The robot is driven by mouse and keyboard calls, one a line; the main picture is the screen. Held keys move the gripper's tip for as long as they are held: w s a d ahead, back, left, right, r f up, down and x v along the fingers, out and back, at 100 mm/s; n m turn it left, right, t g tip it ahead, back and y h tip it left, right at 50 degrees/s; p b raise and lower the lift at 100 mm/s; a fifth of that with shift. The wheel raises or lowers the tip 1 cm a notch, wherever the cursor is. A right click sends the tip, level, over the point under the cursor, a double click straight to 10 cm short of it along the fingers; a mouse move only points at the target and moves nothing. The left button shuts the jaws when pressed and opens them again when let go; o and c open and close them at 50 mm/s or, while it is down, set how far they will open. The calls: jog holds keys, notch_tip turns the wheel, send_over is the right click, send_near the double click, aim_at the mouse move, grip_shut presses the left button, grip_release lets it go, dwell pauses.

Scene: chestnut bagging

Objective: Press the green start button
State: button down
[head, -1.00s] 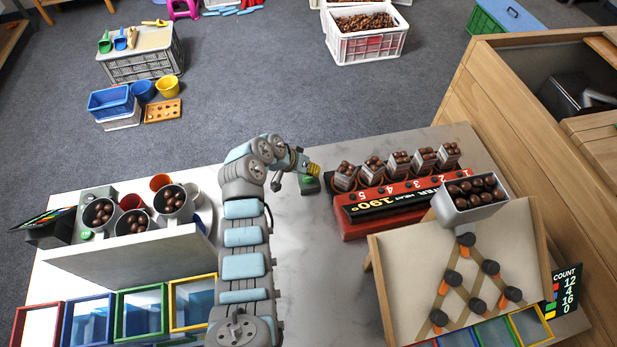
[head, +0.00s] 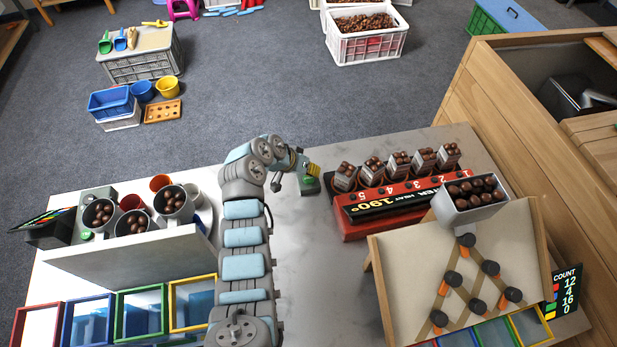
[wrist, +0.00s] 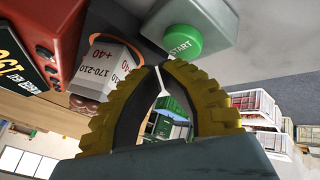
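The green start button (head: 308,182) is a round cap on a grey box at the left end of the red numbered stand. In the wrist view the button (wrist: 182,40), marked START, lies just beyond my fingertips and a little to the right. My gripper (head: 314,170) hangs over the button in the head view. In the wrist view my gripper (wrist: 159,68) shows two yellow ribbed fingers with their tips drawn together and nothing held between them. The button's cap stands clear of the fingers in the wrist view; in the head view the gripper partly covers its far side.
The red stand (head: 345,225) with several cups of chestnuts is close on the right. A sloped board (head: 410,265) and a metal hopper (head: 470,213) stand farther right. A white shelf (head: 130,262) with mugs is at the left. The grey tabletop before the button is clear.

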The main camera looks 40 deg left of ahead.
aim_at(312, 178)
jog(key=shift+f, duration=0.15)
jog(key=shift+f+b, duration=0.3)
jog(key=shift+b, duration=0.1)
jog(key=shift+f+b, duration=0.3)
jog(key=shift+f, duration=0.1)
dwell(0.7)
jog(key=shift+r, duration=0.1)
jog(key=shift+r+p, duration=0.45)
jog(key=shift+r, duration=0.3)
jog(key=shift+r, duration=0.1)
jog(key=shift+r+p, duration=1.4)
jog(key=shift+r, duration=1.05)
